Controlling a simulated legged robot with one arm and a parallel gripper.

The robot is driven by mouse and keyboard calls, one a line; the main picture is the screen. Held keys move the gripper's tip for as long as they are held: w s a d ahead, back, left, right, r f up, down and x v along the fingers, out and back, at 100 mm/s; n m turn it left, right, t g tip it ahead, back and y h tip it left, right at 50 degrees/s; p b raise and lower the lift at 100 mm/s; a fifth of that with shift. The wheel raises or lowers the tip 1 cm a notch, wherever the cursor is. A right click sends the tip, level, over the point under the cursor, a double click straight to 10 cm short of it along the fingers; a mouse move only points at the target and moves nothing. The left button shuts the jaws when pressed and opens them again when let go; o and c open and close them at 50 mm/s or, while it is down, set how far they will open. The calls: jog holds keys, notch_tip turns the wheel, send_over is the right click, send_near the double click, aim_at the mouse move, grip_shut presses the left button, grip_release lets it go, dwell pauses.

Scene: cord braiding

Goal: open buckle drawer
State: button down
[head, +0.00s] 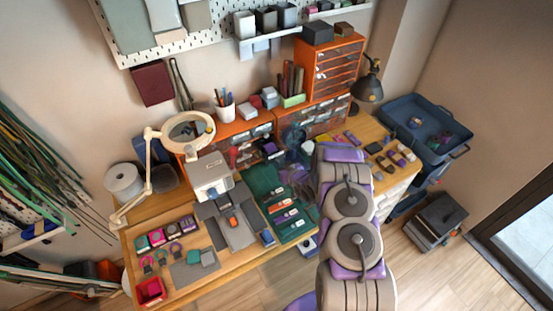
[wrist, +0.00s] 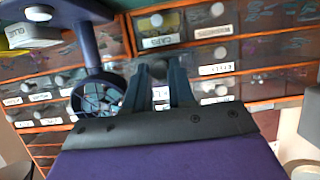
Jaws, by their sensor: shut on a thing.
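My gripper (wrist: 160,72) points at a bank of small clear-fronted drawers with white knobs, name labels and orange dividers (wrist: 228,52) in the wrist view. In the head view the drawer bank (head: 327,117) stands at the back of the bench, partly behind my arm. The fingertips cannot be made out there.
A purple-blue fan-like thing (wrist: 97,97) on a post stands close left of my fingers in the wrist view. A magnifier lamp (head: 190,130), a green tray (head: 262,178) and small parts crowd the bench. A blue bin (head: 428,128) stands at right.

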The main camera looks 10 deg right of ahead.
jog(key=shift+s+d, duration=0.1)
jog(key=shift+s, duration=0.15)
jog(key=c, duration=1)
grip_release()
jog(key=shift+o, duration=0.2)
jog(key=v, duration=1.7)
jog(key=shift+s+d, duration=0.1)
